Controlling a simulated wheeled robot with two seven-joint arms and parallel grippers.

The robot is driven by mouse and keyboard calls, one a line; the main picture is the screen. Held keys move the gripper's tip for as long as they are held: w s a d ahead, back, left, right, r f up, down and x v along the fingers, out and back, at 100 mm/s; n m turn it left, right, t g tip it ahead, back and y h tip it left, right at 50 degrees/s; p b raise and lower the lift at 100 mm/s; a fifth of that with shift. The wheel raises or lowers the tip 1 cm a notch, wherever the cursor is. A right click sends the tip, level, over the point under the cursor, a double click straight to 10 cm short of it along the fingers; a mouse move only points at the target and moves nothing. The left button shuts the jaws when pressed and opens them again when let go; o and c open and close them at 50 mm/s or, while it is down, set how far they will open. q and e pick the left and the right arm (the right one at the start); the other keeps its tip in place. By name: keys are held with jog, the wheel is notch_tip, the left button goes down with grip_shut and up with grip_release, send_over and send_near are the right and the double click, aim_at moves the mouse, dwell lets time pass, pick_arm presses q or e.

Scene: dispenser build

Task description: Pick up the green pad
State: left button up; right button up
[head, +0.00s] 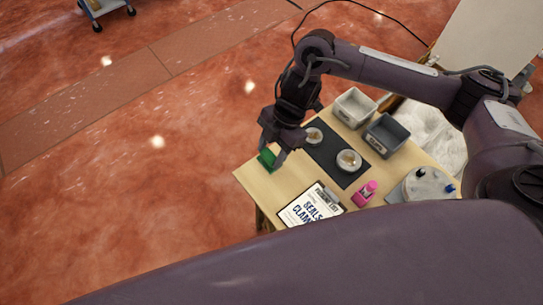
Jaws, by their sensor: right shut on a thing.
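The green pad (266,157) is at the far left corner of the wooden table (290,185). My right gripper (273,152) points down over it and is shut on it, with its fingers partly covering the pad. I cannot tell whether the pad touches the tabletop. My left gripper does not show in the head view.
A dark mat (329,168) holds two small round pale parts. A white bin (353,107) and a grey bin (387,135) stand behind. A clipboard (312,206), a pink item (366,194) and a round grey fixture (427,184) are at the near side.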

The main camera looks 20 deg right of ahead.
aim_at(272, 154)
notch_tip(272, 154, up, 16)
jog(key=p, duration=0.2)
jog(key=shift+f, duration=0.25)
